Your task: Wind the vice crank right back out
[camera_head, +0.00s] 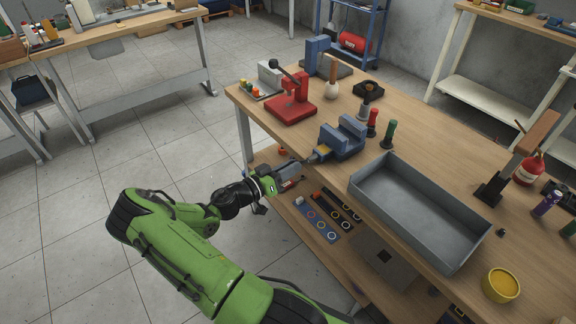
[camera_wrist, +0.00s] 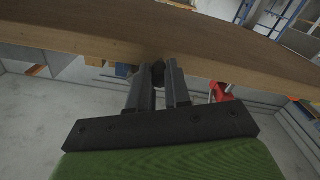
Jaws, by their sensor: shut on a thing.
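The blue-grey vice (camera_head: 343,138) stands at the near edge of the wooden workbench. Its crank (camera_head: 317,156) sticks out over the edge towards my arm and is small and partly hidden by my gripper. My gripper (camera_head: 304,164) is at the crank, just off the bench edge. In the wrist view, my gripper (camera_wrist: 158,84) has its two dark fingers close together on a small dark knob (camera_wrist: 158,70), which appears to be the crank's handle. The vice itself does not show in the wrist view. How far its jaws are apart is hard to tell.
A grey metal tray (camera_head: 400,207) lies right of the vice. A red press (camera_head: 293,101) stands to its left. Red (camera_head: 372,122) and green (camera_head: 389,133) handled tools stand behind. Below is a lower shelf (camera_head: 330,262) with coloured panels. The floor left is clear.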

